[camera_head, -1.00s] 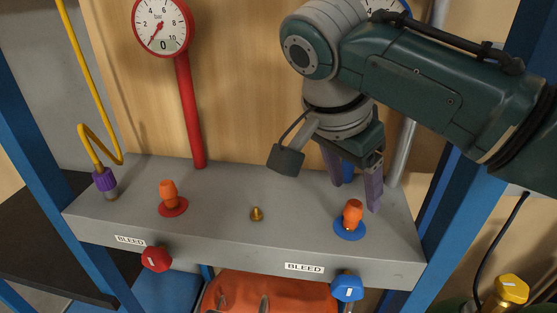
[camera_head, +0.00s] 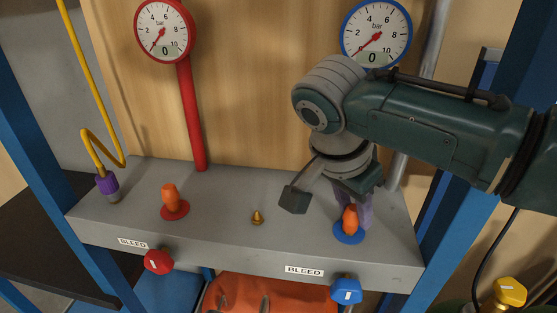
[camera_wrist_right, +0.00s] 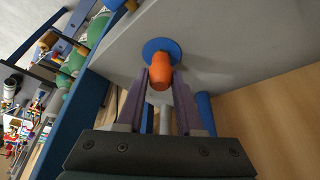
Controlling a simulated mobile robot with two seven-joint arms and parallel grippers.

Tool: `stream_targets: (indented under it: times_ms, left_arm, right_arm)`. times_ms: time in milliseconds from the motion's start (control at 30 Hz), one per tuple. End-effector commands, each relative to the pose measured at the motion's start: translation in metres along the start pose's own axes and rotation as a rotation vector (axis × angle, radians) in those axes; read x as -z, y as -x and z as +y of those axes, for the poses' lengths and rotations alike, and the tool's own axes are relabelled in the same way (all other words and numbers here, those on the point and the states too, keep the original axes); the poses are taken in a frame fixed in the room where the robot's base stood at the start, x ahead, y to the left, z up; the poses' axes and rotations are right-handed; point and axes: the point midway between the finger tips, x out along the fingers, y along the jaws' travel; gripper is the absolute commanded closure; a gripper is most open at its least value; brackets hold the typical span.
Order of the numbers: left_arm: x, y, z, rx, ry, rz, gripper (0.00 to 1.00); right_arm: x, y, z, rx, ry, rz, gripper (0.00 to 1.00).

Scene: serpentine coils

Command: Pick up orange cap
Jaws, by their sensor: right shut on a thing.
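An orange cap (camera_head: 350,218) stands on a blue ring (camera_head: 349,236) at the right end of the grey manifold block. In the right wrist view the cap (camera_wrist_right: 162,71) sits between the purple fingertips, with the blue ring (camera_wrist_right: 162,47) behind it. My right gripper (camera_head: 355,211) is shut on this cap from above and behind, and the cap is still at its ring. A second orange cap (camera_head: 169,196) stands on a red ring (camera_head: 175,211) at the left of the block. My left gripper is not in view.
The grey block (camera_head: 215,228) has a brass fitting (camera_head: 257,217) in the middle. A red knob (camera_head: 158,261) and a blue knob (camera_head: 346,290) stick out in front. A red gauge (camera_head: 163,28) and a blue gauge (camera_head: 376,33) are behind. Blue posts flank the block.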

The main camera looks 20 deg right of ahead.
Motion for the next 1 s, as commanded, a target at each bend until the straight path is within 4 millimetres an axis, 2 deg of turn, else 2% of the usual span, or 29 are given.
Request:
stream_targets:
  times_ms: [33, 200, 667, 867, 1000]
  left_arm:
    - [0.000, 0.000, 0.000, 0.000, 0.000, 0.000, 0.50]
    - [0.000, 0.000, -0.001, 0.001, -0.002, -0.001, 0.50]
    - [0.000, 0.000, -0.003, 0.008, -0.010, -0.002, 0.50]
    - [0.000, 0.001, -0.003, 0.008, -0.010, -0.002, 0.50]
    - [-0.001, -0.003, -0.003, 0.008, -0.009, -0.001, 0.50]
  right_arm:
    - [0.000, 0.000, 0.000, -0.001, 0.000, 0.000, 0.83]
    - [0.000, 0.000, 0.000, -0.001, 0.000, 0.000, 1.00]
    - [0.001, 0.003, 0.000, 0.000, 0.000, -0.001, 1.00]
    - [0.010, 0.024, -0.001, 0.004, -0.001, -0.001, 1.00]
    - [0.024, 0.056, -0.002, 0.008, -0.003, 0.000, 1.00]
